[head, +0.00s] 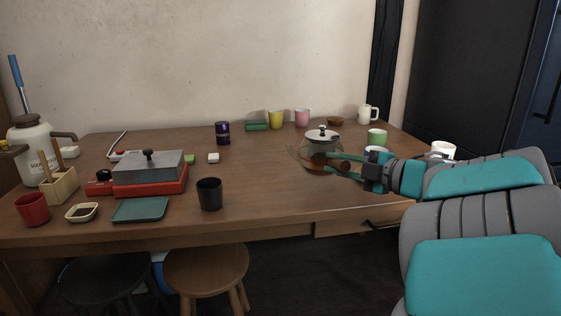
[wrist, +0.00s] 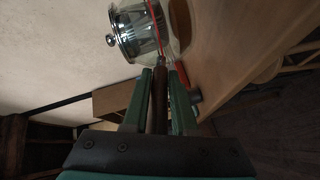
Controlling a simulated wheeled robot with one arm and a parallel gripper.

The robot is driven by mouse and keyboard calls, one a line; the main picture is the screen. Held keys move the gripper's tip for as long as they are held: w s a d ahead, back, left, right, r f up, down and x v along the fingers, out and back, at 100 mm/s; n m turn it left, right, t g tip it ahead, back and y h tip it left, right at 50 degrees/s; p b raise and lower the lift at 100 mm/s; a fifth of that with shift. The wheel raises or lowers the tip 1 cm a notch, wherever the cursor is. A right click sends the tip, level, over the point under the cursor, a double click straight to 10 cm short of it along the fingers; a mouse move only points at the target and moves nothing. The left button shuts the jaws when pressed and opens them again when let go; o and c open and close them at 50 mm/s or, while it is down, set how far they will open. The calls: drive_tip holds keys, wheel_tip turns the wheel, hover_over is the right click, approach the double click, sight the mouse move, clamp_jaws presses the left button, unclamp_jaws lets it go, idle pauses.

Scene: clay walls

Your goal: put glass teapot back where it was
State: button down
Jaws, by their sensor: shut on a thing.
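The glass teapot (head: 322,147) has a clear body, a pale lid with a dark knob, and some brown showing low in it. It appears upright at the right part of the wooden table (head: 262,172). My gripper (head: 333,164) reaches in from the right and is shut on the teapot, its green fingers in front of the body. In the wrist view the teapot (wrist: 145,32) is beyond the fingertips, and a brown handle lies between the fingers of my gripper (wrist: 160,80). I cannot tell whether the teapot's base touches the table.
Green (head: 377,137) and white (head: 443,150) cups stand right of the teapot, near my arm. Yellow (head: 276,119) and pink (head: 302,117) cups stand behind it. A black cup (head: 209,194) and a red grill (head: 150,180) are left. The table between black cup and teapot is clear.

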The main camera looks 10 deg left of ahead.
sight(320, 162)
drive_tip(key=shift+w+d+f+x, duration=0.25)
drive_tip(key=shift+f+x, duration=0.2)
drive_tip(key=shift+x, duration=2.3)
drive_tip(key=shift+w+d+f+x, duration=0.25)
drive_tip(key=shift+f+x, duration=0.2)
drive_tip(key=shift+x, duration=2.3)
drive_tip(key=shift+w+d+f+x, duration=0.25)
drive_tip(key=shift+f+x, duration=0.25)
drive_tip(key=shift+x, duration=2.3)
drive_tip(key=shift+s+f, duration=0.1)
drive_tip(key=c, duration=0.7)
unclamp_jaws()
drive_tip(key=shift+s+d, duration=0.15)
drive_tip(key=shift+d, duration=0.1)
drive_tip(key=v, duration=1.1)
drive_tip(key=shift+s+d, duration=0.15)
drive_tip(key=shift+s, duration=0.05)
